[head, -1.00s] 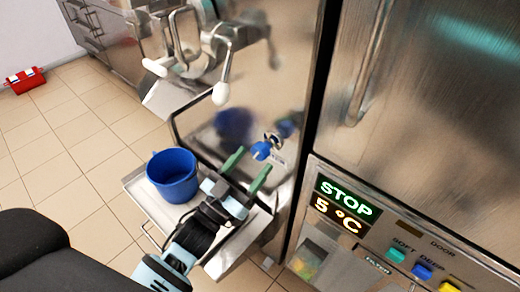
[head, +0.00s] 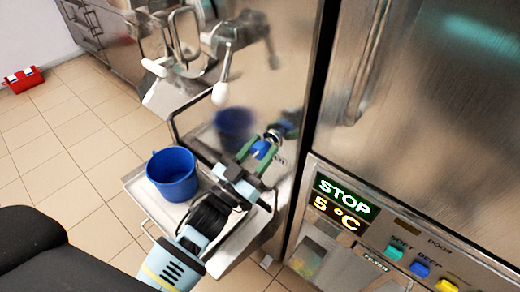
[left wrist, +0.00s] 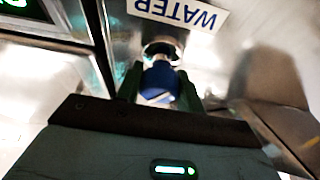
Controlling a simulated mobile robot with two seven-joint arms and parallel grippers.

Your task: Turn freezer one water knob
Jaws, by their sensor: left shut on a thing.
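The blue water knob (head: 260,149) sits on a short metal stem on the freezer's steel front, in the middle of the head view. It also shows in the left wrist view (left wrist: 160,82), below a label reading WATER (left wrist: 178,12). My left gripper (head: 259,150) has its green fingers on either side of the knob and is shut on it; in the left wrist view the fingers (left wrist: 160,88) flank the knob. The fingers partly hide the knob. My right gripper is in neither view.
A blue bucket (head: 173,175) stands on the steel tray (head: 140,190) left of my left gripper. White-tipped handles (head: 221,93) hang above. A panel reading STOP and 5 °C (head: 345,197) is on the right. A red box (head: 24,80) lies on the floor far left.

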